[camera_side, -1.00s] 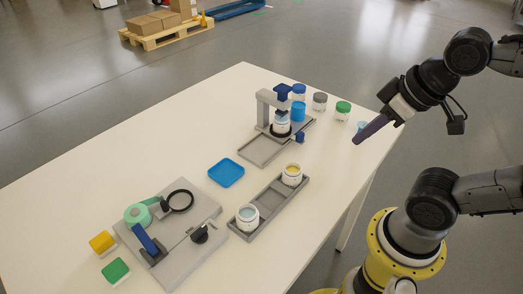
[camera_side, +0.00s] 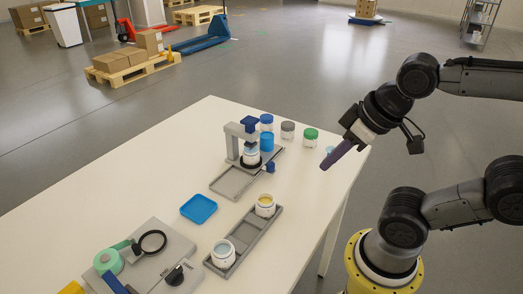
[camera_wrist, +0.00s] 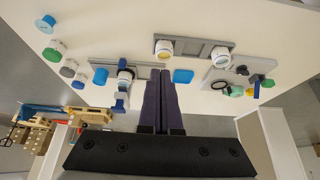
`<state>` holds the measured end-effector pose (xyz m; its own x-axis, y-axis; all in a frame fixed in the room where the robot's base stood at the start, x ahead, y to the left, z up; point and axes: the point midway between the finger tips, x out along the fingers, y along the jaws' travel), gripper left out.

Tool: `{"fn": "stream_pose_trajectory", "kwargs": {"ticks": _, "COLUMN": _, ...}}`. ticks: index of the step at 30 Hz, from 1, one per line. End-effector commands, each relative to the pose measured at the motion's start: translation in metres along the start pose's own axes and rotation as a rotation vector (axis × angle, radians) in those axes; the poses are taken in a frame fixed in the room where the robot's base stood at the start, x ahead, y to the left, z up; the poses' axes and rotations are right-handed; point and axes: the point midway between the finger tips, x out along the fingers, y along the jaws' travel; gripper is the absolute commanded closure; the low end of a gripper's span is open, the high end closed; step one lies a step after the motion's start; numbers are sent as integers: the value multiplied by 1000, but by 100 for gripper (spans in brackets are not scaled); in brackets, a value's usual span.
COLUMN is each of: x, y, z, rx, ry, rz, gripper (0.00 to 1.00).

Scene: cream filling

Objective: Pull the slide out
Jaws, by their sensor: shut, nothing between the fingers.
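The filling station (camera_side: 233,142) is a grey frame with a blue top piece, standing on the table. A white jar (camera_side: 251,156) sits under its head on a dark round holder. A small blue knob (camera_side: 268,167) sticks out low at its right, apparently the slide's handle; the slide itself is mostly hidden. A flat grey tray (camera_side: 232,183) extends in front. In the wrist view the station (camera_wrist: 125,77) is left of the fingers. My gripper (camera_side: 323,168) has long purple fingers, pressed together and empty, above the table's right side. It also shows in the wrist view (camera_wrist: 166,74).
Lidded jars, blue (camera_side: 266,122), grey (camera_side: 287,130) and green (camera_side: 310,137), stand behind the station. A long grey rack (camera_side: 245,240) with two jars lies in front, beside a blue dish (camera_side: 198,208). A grey fixture with a magnifier (camera_side: 153,242) stands front left.

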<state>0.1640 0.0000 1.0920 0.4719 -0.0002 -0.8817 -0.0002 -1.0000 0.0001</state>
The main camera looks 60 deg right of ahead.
Motion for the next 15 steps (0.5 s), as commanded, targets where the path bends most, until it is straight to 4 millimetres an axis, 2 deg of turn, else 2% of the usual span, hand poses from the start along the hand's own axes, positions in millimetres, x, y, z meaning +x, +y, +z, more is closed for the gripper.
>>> {"fn": "stream_pose_trajectory", "kwargs": {"ticks": 11, "x": 0, "y": 0, "z": 0, "rx": 0, "ry": 0, "rz": 0, "gripper": 100}}
{"fn": "stream_pose_trajectory", "kwargs": {"ticks": 15, "x": -1, "y": 0, "z": 2, "rx": -11, "ry": -10, "rz": 0, "gripper": 78}}
